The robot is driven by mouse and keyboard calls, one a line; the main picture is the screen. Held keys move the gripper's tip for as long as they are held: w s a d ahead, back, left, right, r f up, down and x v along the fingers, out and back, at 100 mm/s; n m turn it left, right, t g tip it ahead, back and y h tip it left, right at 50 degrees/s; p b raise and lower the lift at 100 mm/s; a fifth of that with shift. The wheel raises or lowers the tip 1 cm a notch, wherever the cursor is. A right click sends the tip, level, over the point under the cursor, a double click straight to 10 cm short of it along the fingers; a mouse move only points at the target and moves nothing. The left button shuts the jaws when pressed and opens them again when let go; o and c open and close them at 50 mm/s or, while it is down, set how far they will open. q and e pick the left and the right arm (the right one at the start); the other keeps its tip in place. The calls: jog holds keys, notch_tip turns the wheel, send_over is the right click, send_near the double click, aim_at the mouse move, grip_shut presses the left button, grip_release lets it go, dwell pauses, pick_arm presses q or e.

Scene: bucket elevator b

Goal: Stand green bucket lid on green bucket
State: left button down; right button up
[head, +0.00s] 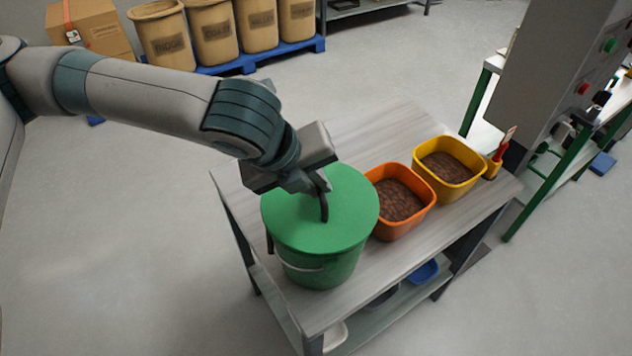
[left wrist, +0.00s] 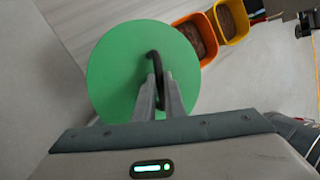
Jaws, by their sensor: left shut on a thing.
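The green bucket lid (head: 300,222) is a flat green disc with a dark arched handle in its middle. It covers the top of the green bucket (head: 325,272) on the table and looks level. Whether it touches the rim all round I cannot tell. My left gripper (head: 318,192) is shut on the lid's dark handle from above. In the left wrist view the lid (left wrist: 115,75) lies beneath the fingers (left wrist: 158,90), with the handle between their tips. The bucket is hidden under the lid there. My right gripper is not in view.
An orange bin (head: 425,213) and a yellow bin (head: 474,170), both with brown contents, stand right of the bucket on the table (head: 375,133). A red-handled tool (head: 501,150) is at the table's right end. A grey control cabinet (head: 545,75) stands beyond. Floor left of the table is clear.

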pick_arm(q)
jog(key=shift+f, duration=0.1)
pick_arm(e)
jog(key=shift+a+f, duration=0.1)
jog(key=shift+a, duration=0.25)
pick_arm(q)
jog(key=shift+f+b, duration=0.35)
jog(key=shift+f, duration=0.25)
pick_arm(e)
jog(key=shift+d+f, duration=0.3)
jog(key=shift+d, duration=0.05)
pick_arm(q)
jog(key=c, duration=1.7)
grip_release()
jog(key=shift+c, duration=0.2)
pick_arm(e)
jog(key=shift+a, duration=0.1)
pick_arm(q)
jog(key=shift+r, duration=0.15)
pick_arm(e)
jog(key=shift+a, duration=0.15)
